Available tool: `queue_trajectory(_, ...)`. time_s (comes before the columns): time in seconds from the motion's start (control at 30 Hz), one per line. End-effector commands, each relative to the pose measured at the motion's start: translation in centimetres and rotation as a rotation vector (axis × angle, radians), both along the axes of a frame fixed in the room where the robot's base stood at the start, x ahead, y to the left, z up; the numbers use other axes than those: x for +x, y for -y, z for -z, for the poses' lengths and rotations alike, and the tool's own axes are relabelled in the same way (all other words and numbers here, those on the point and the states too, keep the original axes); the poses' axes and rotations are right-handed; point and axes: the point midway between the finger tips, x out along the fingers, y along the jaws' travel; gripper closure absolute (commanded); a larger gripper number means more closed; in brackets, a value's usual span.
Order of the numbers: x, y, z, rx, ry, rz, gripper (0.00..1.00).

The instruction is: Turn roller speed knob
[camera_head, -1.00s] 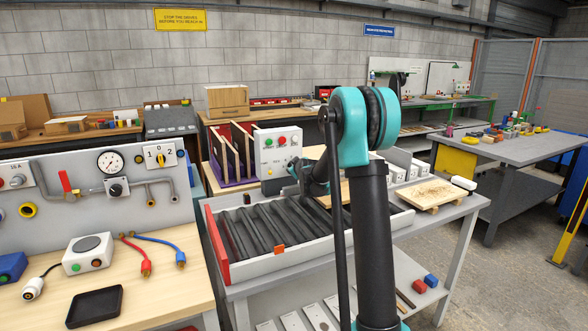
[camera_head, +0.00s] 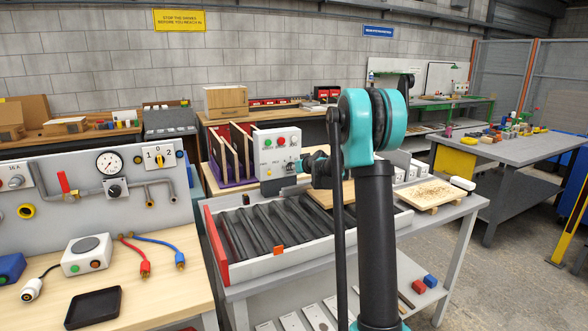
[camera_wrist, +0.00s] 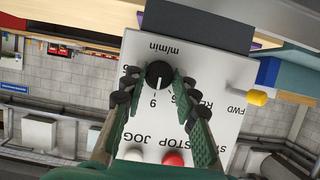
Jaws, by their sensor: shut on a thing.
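The roller speed knob (camera_wrist: 159,75) is a round black dial with a white pointer line on a white control panel, seen upside down in the wrist view. The pointer aims down the picture, near the printed 6 or 9. My gripper (camera_wrist: 159,84) has its two green pads on either side of the knob, shut on it. In the head view the white control box (camera_head: 276,147) stands behind the rollers, and my gripper (camera_head: 291,170) is at its lower right front. The knob is hard to make out there.
A yellow-tipped lever (camera_wrist: 257,97) and a red button (camera_wrist: 173,159) are on the same panel. The black roller conveyor (camera_head: 262,229) lies below the box. A wooden board (camera_head: 433,193) lies at its right end.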

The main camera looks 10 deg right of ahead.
Motion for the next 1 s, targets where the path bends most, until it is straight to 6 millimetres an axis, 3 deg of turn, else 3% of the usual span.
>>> queue_trajectory(0.37, 0.0, 0.0, 0.0, 0.003, -0.002, -0.001, 1.0)
queue_trajectory(0.4, 0.0, 0.0, 0.0, 0.003, -0.002, -0.001, 0.67)
queue_trajectory(0.53, 0.0, 0.0, 0.0, 0.002, -0.001, -0.001, 0.51)
queue_trajectory(0.87, -0.1, 0.0, 0.0, 0.002, -0.001, 0.0, 0.5)
queue_trajectory(1.0, -1.1, 0.4, -0.5, 0.001, -0.002, 0.001, 0.5)
